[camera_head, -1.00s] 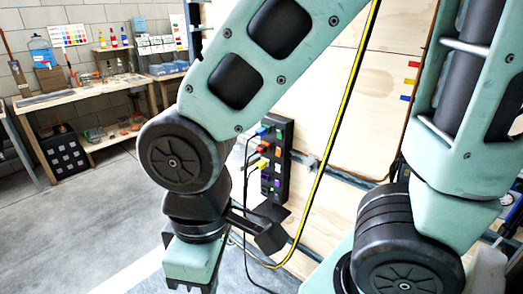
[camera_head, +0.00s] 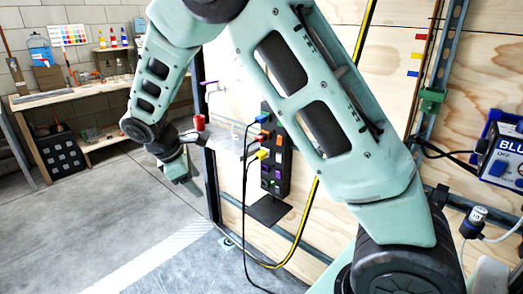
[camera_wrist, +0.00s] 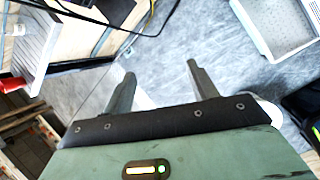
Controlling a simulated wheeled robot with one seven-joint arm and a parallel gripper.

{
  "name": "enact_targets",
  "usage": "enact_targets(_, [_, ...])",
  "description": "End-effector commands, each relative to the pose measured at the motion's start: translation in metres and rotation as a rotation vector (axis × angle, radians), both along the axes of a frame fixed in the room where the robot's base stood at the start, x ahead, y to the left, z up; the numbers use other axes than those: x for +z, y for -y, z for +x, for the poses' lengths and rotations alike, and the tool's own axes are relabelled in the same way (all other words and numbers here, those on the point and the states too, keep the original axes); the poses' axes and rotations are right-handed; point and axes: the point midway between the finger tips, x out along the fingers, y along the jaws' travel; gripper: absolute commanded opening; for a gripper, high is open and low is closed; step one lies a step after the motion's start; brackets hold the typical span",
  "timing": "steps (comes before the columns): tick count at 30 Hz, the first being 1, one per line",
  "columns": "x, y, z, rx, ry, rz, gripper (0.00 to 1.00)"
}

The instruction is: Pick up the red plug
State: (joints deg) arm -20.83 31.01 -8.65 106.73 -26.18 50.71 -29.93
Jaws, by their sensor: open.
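A red-orange plug (camera_head: 261,133) sits on the black socket strip (camera_head: 278,165) on the plywood wall, between a blue plug (camera_head: 262,117) above and a yellow plug (camera_head: 262,154) below. Black cables hang from the plugs. My gripper (camera_head: 190,184) is left of the strip and apart from it, pointing down. In the wrist view my gripper (camera_wrist: 161,72) is open, with nothing between its fingers and floor beyond them. I cannot make out the red plug in the wrist view.
A red cylinder (camera_head: 199,122) stands left of the strip. A black-and-yellow cable (camera_head: 311,205) runs down the wall. A workbench (camera_head: 80,93) stands at the back left. In the wrist view a white perforated tray (camera_wrist: 275,25) is at top right. The floor at left is clear.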

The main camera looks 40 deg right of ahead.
Motion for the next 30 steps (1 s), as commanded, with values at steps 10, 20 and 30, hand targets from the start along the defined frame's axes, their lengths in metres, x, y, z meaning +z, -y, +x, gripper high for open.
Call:
enact_targets(10, [-0.068,0.186,0.132,0.26,-0.233,-0.668,0.58])
enact_targets(20, [-0.055,0.232,0.177,0.37,-0.393,-0.986,0.58])
enact_targets(30, [-0.063,0.294,0.181,0.369,-0.396,-0.988,0.58])
